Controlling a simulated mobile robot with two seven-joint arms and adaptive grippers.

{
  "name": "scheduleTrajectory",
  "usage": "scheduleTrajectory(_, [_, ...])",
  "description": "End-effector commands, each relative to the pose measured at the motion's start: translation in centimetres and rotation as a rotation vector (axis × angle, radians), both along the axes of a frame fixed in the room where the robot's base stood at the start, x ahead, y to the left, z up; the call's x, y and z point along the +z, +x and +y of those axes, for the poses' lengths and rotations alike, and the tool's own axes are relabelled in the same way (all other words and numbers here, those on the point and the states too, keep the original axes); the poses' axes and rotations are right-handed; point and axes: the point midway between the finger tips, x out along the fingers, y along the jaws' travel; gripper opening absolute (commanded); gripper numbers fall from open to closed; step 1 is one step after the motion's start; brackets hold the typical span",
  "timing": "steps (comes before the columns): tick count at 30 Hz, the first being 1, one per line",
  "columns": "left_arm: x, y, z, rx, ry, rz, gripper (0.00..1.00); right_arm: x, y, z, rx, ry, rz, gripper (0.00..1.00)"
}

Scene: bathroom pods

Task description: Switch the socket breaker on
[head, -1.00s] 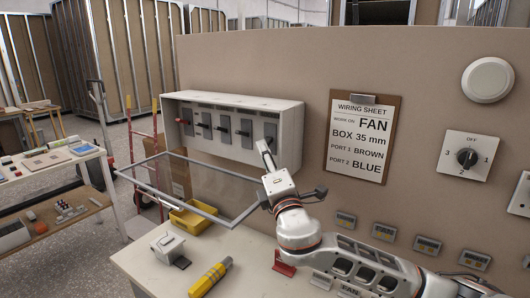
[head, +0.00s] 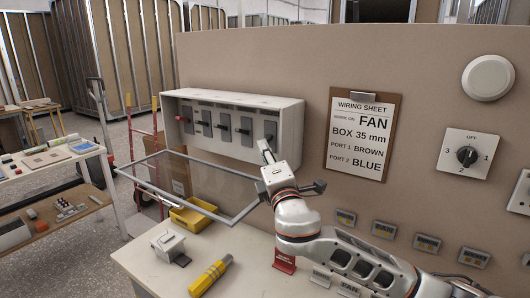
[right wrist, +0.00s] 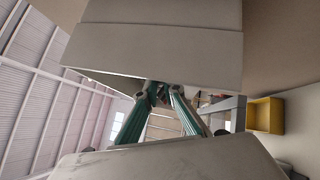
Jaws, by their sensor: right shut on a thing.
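The white breaker box (head: 292,108) is fixed to the beige wall. Its clear framed cover (head: 205,190) hangs open below it. Inside is a row of several grey breakers with dark levers; the leftmost unit has a red knob (head: 181,118). The rightmost breaker (head: 270,130) has my right gripper (head: 265,148) at its lower part, shut on what appears to be its lever. The fingertips hide the lever, so its position is unclear. In the right wrist view the teal fingers (right wrist: 160,95) converge under a pale box edge. The breaker labels are unreadable. My left gripper is out of view.
A wiring sheet (head: 362,140) and a rotary dial (head: 467,156) are on the wall at right. A yellow bin (head: 193,216), a yellow-grey tool (head: 210,278) and a small white device (head: 168,246) are on the bench (head: 140,262) below. The open cover juts out left of my arm.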

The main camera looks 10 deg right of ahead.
Motion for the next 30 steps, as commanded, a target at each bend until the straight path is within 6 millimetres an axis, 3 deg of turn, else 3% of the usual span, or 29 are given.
scheduleTrajectory(30, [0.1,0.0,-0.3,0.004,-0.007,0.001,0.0,3.9,0.0,0.1,0.002,0.533,0.529,0.0])
